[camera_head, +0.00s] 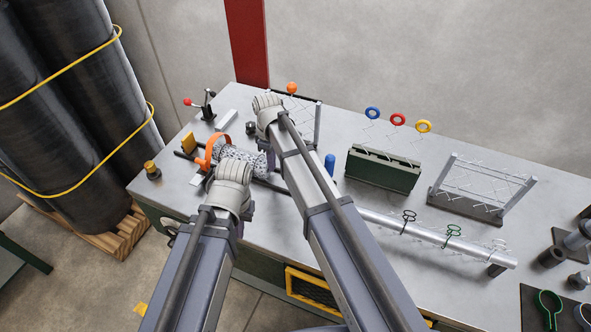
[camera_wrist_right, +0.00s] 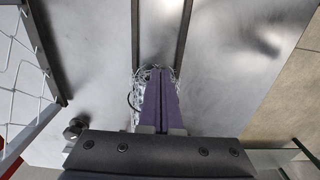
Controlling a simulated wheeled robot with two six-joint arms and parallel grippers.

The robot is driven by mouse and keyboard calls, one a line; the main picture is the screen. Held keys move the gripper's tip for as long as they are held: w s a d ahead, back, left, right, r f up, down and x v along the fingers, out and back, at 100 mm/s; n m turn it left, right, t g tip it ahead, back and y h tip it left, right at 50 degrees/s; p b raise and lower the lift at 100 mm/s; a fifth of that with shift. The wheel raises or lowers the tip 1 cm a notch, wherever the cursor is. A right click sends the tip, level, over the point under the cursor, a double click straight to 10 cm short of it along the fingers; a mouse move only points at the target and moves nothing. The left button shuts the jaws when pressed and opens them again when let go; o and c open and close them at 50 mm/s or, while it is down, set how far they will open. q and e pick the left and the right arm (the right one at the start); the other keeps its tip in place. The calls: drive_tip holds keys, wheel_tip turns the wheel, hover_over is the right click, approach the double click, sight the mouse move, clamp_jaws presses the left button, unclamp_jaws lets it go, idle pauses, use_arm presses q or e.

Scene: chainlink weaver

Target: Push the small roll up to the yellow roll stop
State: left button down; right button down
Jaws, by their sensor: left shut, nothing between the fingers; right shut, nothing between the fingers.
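The small roll (camera_head: 236,160) is a bundle of silvery wire mesh lying on its side between two dark rails on the bench. Its left end is by an orange hoop (camera_head: 207,150). The yellow roll stop (camera_head: 188,143) stands farther left on the rails, with a gap between it and the mesh. My right gripper (camera_head: 268,158) is shut and empty at the roll's right end; in the right wrist view its purple fingers (camera_wrist_right: 160,78) overlap the mesh (camera_wrist_right: 143,92), contact unclear. My left gripper (camera_head: 211,184) is in front of the roll, shut, its fingertips mostly hidden by its wrist.
A red-knobbed lever (camera_head: 208,106) and a yellow-topped knob (camera_head: 151,169) stand near the bench's left end. A blue peg (camera_head: 330,163), a green rack (camera_head: 383,171), a mesh frame (camera_head: 482,188) and a long silver tube (camera_head: 440,237) lie to the right.

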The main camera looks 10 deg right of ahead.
sight(243, 155)
drive_tip(key=w+a, duration=0.2)
drive_tip(key=a, duration=0.1)
drive_tip(key=w+a, duration=0.2)
drive_tip(key=a, duration=0.1)
drive_tip(key=w+a, duration=0.2)
drive_tip(key=a, duration=0.1)
drive_tip(key=shift+s+d, duration=0.1)
drive_tip(key=shift+r, duration=0.2)
wheel_tip(243, 155, up, 10)
drive_tip(key=p, duration=1)
drive_tip(key=shift+f, duration=0.2)
drive_tip(key=s+d+m, duration=1.1)
drive_tip(key=s+d, duration=1)
drive_tip(key=s, duration=0.2)
drive_tip(key=s+a+f+n+b, duration=0.1)
drive_tip(key=s+a+f+b, duration=0.1)
drive_tip(key=a, duration=0.3)
drive_tip(key=s+a+f+n+h+b, duration=0.1)
drive_tip(key=s+a+f+n+b, duration=0.1)
drive_tip(key=a, duration=0.4)
drive_tip(key=shift+s+a+f+n+b, duration=0.25)
drive_tip(key=shift+s+n+b, duration=0.05)
drive_tip(key=shift+b, duration=0.05)
